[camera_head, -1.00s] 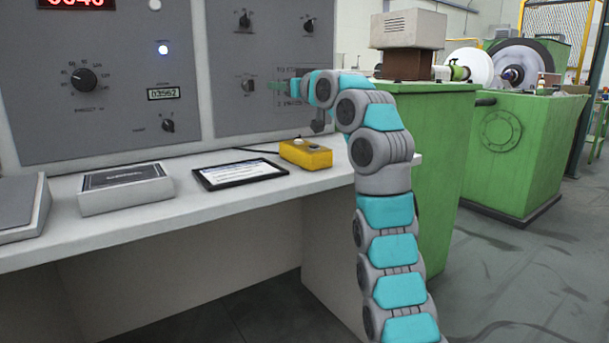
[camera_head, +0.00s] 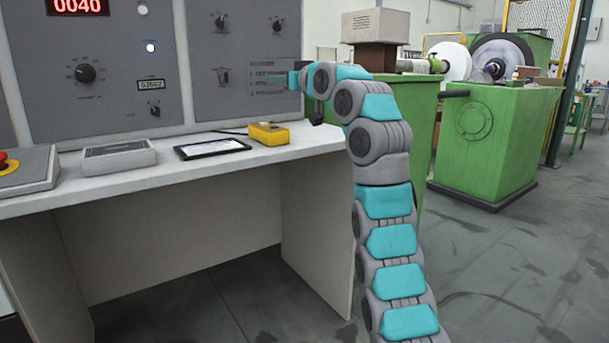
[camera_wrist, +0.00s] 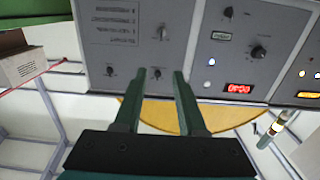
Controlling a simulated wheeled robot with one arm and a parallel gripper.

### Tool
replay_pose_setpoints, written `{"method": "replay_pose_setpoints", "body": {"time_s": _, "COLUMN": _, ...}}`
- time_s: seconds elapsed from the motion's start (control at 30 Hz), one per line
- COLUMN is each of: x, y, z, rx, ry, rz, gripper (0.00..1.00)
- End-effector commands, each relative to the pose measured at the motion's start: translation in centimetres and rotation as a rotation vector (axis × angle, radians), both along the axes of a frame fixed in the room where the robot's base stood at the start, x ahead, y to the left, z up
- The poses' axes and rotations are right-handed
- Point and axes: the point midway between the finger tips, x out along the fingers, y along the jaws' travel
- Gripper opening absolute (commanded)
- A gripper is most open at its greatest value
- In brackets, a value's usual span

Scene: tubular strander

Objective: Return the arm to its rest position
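My arm rises on the right of the head view, bends at the top and reaches left towards the grey control panel (camera_head: 238,40). My gripper (camera_head: 280,79) shows small in front of the panel, above the desk. In the wrist view my gripper (camera_wrist: 159,74) has its two dark green fingers apart with nothing between them. The panel (camera_wrist: 190,20) appears upside down beyond the fingertips, with knobs, lamps and a red display. I cannot tell the exact gap between the fingertips and the panel.
The white desk (camera_head: 215,165) carries a yellow box (camera_head: 268,134), a tablet (camera_head: 212,149), a grey box (camera_head: 119,157) and a red button (camera_head: 4,157) on a grey housing. Green machines (camera_head: 485,140) stand behind and right of my arm. The floor at right is clear.

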Motion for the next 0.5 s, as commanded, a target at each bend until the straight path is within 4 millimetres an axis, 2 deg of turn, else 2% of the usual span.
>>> {"method": "replay_pose_setpoints", "body": {"time_s": 0.5, "x": 2.2, "y": -1.0, "z": -1.5, "rx": -0.046, "ry": 0.146, "rz": -0.072, "gripper": 0.40}}
